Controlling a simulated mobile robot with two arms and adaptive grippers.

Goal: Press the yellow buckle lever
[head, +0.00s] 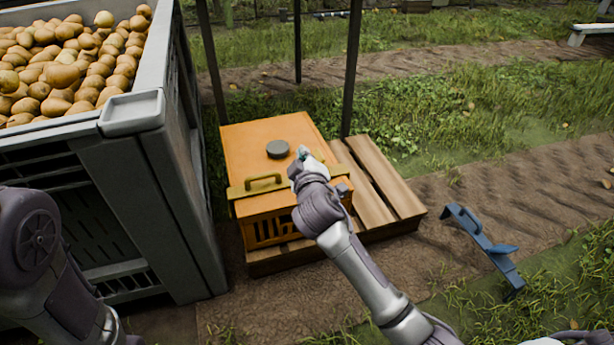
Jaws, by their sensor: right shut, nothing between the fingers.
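An orange box (255,146) with a grey round cap (278,149) on top stands on a wooden pallet (371,205). A dull yellow bar with a raised loop handle (264,182) runs along the box's front upper edge; I take it for the buckle lever. My right gripper (303,153) is shut and empty, over the right part of the box's front edge. It hides part of the yellow bar, and I cannot tell whether it touches it. My left arm shows at the lower left, but its gripper is out of view.
A large grey crate (160,150) full of pears (65,60) stands close on the left of the box. Dark posts (352,70) rise behind the pallet. A blue bracket-like object (485,246) is on the right, over open dirt and grass.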

